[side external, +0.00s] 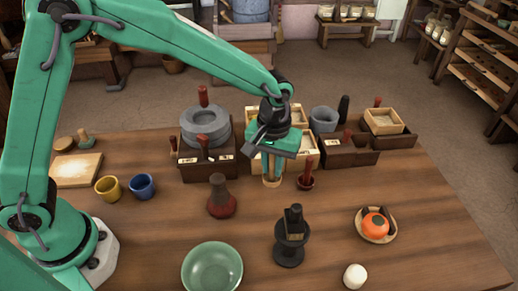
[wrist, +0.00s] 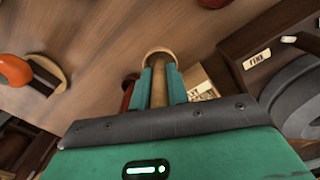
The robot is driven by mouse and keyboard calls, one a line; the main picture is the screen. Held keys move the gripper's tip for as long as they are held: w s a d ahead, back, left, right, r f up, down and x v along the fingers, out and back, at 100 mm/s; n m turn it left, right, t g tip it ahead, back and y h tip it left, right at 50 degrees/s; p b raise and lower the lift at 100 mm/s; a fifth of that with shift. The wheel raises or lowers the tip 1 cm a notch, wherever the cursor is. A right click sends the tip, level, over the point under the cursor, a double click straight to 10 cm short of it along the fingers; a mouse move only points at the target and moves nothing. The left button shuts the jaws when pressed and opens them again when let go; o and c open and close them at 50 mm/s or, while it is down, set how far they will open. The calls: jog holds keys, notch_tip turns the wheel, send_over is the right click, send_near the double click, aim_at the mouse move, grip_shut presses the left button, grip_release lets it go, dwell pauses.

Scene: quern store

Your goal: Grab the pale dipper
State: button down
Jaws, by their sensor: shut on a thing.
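The pale dipper (side external: 271,181) is upright under my gripper (side external: 271,160), near the front of the box cluster in the side external view. In the wrist view the dipper (wrist: 158,92) shows as a light wooden handle with a round cup at its far end. The two green fingers of my gripper (wrist: 159,80) are shut on the handle, one on each side. I cannot tell whether the cup touches the table or is slightly above it. A dark red dipper (side external: 306,180) stands just to the right, with a small gap.
Wooden boxes with a stone quern (side external: 205,125) stand behind and left. A red-brown flask (side external: 221,198), a green bowl (side external: 212,268), a black stand (side external: 290,240), a white ball (side external: 355,276) and an orange object on a plate (side external: 362,222) are in front. The right table edge is clear.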

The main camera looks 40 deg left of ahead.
jog(key=s+d+r, duration=0.5)
jog(key=s+r, duration=0.1)
jog(key=s, duration=0.2)
jog(key=shift+d, duration=0.2)
jog(key=shift+s, duration=0.1)
dwell(0.3)
